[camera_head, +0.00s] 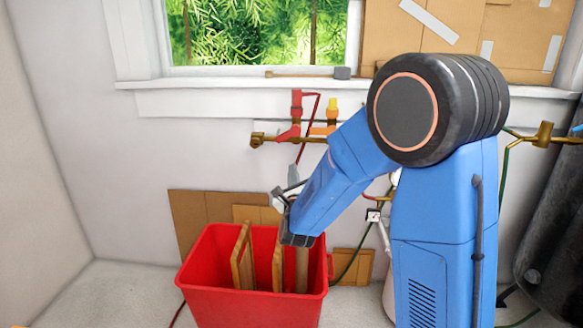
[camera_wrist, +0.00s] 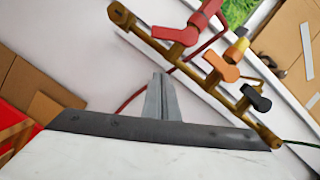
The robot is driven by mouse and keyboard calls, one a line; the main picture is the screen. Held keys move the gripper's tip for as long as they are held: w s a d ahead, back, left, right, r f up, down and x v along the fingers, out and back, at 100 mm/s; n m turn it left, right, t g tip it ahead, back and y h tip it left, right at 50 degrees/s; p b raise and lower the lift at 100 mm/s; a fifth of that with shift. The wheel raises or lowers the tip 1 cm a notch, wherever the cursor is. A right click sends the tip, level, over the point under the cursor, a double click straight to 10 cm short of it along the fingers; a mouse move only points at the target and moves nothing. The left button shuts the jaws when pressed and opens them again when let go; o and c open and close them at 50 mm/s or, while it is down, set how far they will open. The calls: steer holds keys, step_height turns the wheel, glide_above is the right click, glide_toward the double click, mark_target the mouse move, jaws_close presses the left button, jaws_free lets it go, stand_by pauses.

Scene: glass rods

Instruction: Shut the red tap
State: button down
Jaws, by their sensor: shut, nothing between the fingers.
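The red tap (camera_head: 289,132) sits on a brass pipe on the wall below the window. Its red lever slants across the pipe, low end to the left, in the head view. The wrist view shows the red lever (camera_wrist: 176,35) and part of the red upright piece above it. My gripper (camera_head: 294,172) is below the tap, with its fingers pointing up toward the pipe. In the wrist view my gripper (camera_wrist: 159,82) is shut and empty, and appears apart from the red lever.
An orange tap (camera_head: 323,130) sits right of the red one; a black tap (camera_wrist: 256,98) follows on the same brass pipe (camera_wrist: 145,36). A red bin (camera_head: 250,309) holding wooden pieces stands below my gripper. A window sill (camera_head: 215,103) runs above the pipe.

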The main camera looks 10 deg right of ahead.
mark_target(280, 139)
steer(key=w+r, duration=0.5)
steer(key=w, duration=0.3)
steer(key=shift+w+a, duration=0.15)
steer(key=shift+w, duration=0.1)
steer(key=shift+w+a+r+m+h, duration=0.1)
steer(key=shift+a+r+m+h, duration=0.3)
steer(key=shift+m, duration=0.5)
steer(key=shift+w+a+r, duration=0.25)
steer(key=shift+a+r, duration=0.5)
steer(key=shift+r, duration=0.15)
stand_by(0.4)
